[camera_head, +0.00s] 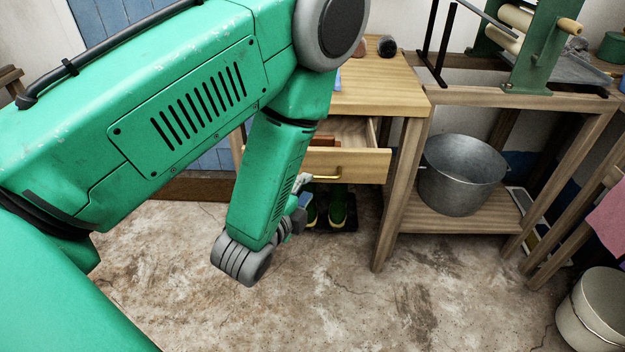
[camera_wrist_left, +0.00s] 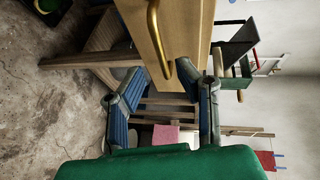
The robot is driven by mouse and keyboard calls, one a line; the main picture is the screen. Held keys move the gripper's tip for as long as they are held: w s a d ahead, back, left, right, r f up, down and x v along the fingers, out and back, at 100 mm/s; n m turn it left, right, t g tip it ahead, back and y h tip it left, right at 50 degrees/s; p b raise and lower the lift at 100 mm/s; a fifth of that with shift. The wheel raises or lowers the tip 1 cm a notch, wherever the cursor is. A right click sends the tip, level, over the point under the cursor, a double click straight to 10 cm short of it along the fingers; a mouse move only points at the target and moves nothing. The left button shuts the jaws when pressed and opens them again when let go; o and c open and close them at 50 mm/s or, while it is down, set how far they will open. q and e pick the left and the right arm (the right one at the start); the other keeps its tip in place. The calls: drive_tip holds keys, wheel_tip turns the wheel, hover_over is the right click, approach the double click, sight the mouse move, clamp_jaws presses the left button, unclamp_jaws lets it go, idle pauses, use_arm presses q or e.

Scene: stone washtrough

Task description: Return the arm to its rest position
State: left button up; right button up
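My left arm (camera_head: 180,110) comes in from the left of the head view, bends, and reaches down in front of the wooden table (camera_head: 375,90). My left gripper (camera_head: 301,190) is partly hidden behind its wrist, near the front of the pulled-out drawer (camera_head: 350,165). In the left wrist view the gripper (camera_wrist_left: 163,80) has its two blue-padded fingers apart, with nothing between them. The drawer front (camera_wrist_left: 190,25) and its brass handle (camera_wrist_left: 158,40) show just beyond the fingertips. I cannot tell whether a finger touches the drawer. My right gripper is not in view.
Green boots (camera_head: 338,208) stand under the drawer. A metal pot (camera_head: 460,172) sits on the lower shelf of the right-hand stand, beneath a roller wringer (camera_head: 535,45). A pale bucket (camera_head: 598,308) is at the lower right. The concrete floor (camera_head: 340,290) in front is clear.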

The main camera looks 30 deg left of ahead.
use_arm(q)
drive_tip(key=shift+v, duration=0.85)
drive_tip(key=s+f+n+g+p, duration=0.1)
drive_tip(key=s+f+n+g, duration=0.3)
drive_tip(key=s, duration=0.3)
drive_tip(key=s+d+f+n+g+h+p, duration=0.1)
drive_tip(key=s+f+n+g+p, duration=0.1)
drive_tip(key=s+f+n+g, duration=0.3)
drive_tip(key=s+d+f+n+g+h+p, duration=0.1)
drive_tip(key=s+f+n+g, duration=0.3)
drive_tip(key=s, duration=0.7)
drive_tip(key=shift+s+f+n+g+p, duration=0.2)
drive_tip(key=shift+f+n+g+p, duration=0.1)
drive_tip(key=shift+n+g+p, duration=0.5)
drive_tip(key=shift+w+d, duration=0.1)
